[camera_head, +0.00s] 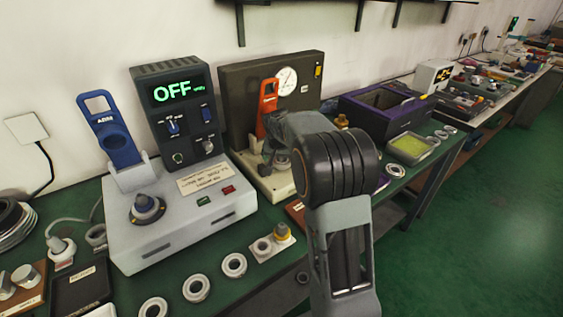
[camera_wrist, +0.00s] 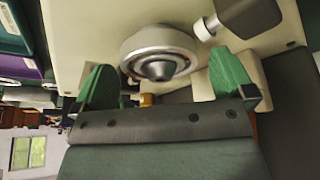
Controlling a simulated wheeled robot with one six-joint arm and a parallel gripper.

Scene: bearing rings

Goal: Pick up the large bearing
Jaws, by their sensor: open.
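In the wrist view a large silver bearing ring (camera_wrist: 146,42) sits on a cream base around a dark pointed cone. My gripper (camera_wrist: 161,76) is open, with one green fingertip on each side of the ring and visible gaps to it. The ring is not gripped. In the head view my arm reaches over the cream gauge stand (camera_head: 280,186) in front of the dark panel with a white dial (camera_head: 286,81). My arm hides much of that stand, and my fingertips cannot be made out there.
A white control unit (camera_head: 150,238) with an OFF display (camera_head: 180,91) and a blue holder (camera_head: 117,140) stands left of the stand. Several loose rings lie along the bench's front edge. A purple-black crate (camera_head: 385,108) stands to the right. A dark block (camera_wrist: 249,15) is near the ring.

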